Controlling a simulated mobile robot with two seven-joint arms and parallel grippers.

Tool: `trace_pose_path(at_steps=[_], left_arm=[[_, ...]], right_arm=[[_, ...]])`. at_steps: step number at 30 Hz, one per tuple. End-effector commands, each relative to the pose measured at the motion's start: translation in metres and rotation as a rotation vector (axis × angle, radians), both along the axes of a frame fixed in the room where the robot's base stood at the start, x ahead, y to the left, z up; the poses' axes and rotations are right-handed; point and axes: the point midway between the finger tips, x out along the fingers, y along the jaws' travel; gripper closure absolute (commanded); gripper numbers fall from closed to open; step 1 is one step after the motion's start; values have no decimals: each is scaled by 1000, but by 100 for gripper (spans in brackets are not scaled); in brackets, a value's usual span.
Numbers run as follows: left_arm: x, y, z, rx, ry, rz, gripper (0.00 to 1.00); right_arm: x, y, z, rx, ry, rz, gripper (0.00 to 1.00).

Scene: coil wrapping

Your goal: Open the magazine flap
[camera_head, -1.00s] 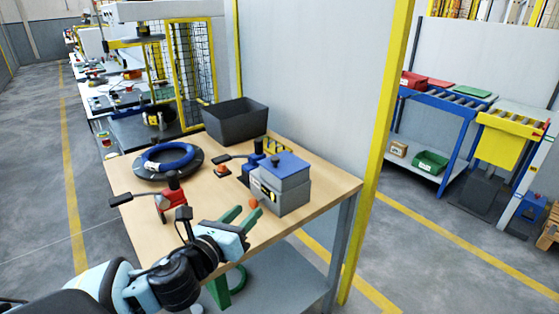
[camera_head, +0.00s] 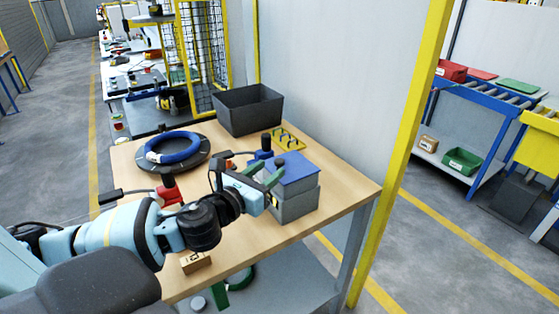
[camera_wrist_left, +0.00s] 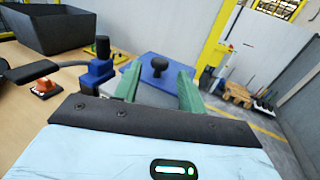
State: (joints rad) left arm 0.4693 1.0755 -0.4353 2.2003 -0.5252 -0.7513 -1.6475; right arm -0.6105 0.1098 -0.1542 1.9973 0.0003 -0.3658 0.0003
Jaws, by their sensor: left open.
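The magazine (camera_head: 292,205) is a grey box on the right part of the wooden table. Its blue flap (camera_head: 300,168) lies closed on top, with a dark knob (camera_wrist_left: 159,66) standing up from it in the left wrist view. My left gripper (camera_head: 266,174) is at the near left edge of the flap, its green fingers spread and empty. In the left wrist view the fingers (camera_wrist_left: 158,88) stand either side of the knob's line, with the knob beyond the tips. Contact with the flap cannot be told. My right gripper is not in view.
A blue coil (camera_head: 172,149) rests on a round dark stand, with a dark bin (camera_head: 248,108) behind. A blue-and-black device (camera_head: 262,155) stands close beside the magazine. A red device (camera_head: 168,189) and a wooden block (camera_head: 196,262) are nearer me.

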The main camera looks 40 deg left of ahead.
Motion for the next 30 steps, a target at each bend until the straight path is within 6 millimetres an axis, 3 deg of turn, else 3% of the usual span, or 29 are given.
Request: trace_pose_path(at_steps=[10, 23, 30], left_arm=[[44, 0, 1, -3, -2, 1, 59], [53, 0, 0, -1, 1, -1, 59], [53, 0, 0, -1, 1, -1, 86]], right_arm=[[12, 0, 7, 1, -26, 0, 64], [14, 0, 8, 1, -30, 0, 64], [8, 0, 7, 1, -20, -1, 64]])
